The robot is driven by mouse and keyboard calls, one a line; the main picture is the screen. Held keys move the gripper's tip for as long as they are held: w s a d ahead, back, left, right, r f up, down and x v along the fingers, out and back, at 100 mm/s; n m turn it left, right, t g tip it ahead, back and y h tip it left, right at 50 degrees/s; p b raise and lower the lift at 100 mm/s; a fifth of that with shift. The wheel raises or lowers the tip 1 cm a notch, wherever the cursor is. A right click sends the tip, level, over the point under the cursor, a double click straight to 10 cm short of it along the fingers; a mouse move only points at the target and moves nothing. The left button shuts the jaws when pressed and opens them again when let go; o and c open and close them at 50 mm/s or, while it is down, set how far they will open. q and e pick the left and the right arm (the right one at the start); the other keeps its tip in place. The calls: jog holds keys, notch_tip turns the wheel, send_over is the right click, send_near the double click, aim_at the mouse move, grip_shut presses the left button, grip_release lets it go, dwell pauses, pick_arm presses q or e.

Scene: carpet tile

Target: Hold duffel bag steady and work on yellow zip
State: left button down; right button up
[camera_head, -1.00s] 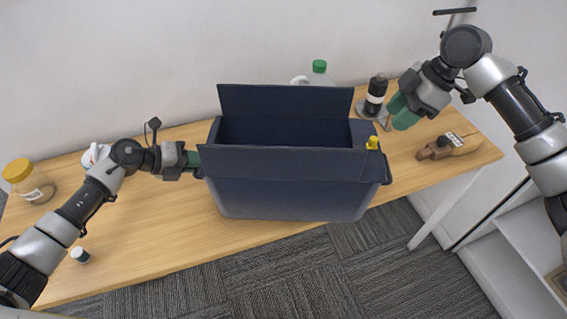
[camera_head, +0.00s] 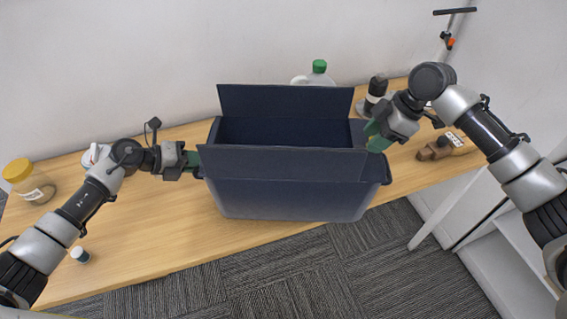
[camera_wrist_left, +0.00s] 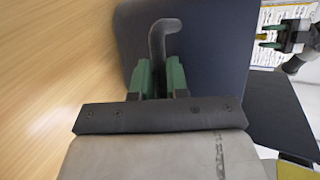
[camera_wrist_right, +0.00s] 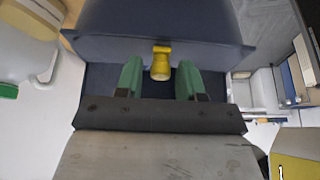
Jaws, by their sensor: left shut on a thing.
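The dark blue duffel bag (camera_head: 290,198) stands on the table with its top open and two flaps raised. My left gripper (camera_head: 192,160) is at the bag's left end, shut on a dark curved handle (camera_wrist_left: 158,40), as the left wrist view shows. My right gripper (camera_head: 372,136) is at the bag's right end. In the right wrist view its green fingers are apart, with the yellow zip pull (camera_wrist_right: 160,62) between them and a gap on each side. The pull is hidden behind the right gripper in the head view.
A green-capped jug (camera_head: 319,72) and a dark bottle (camera_head: 376,88) stand behind the bag. A brown tool-like object (camera_head: 436,150) lies at the right. A yellow-lidded jar (camera_head: 30,182) and a small bottle (camera_head: 80,255) are at the left.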

jog(key=c, duration=0.6)
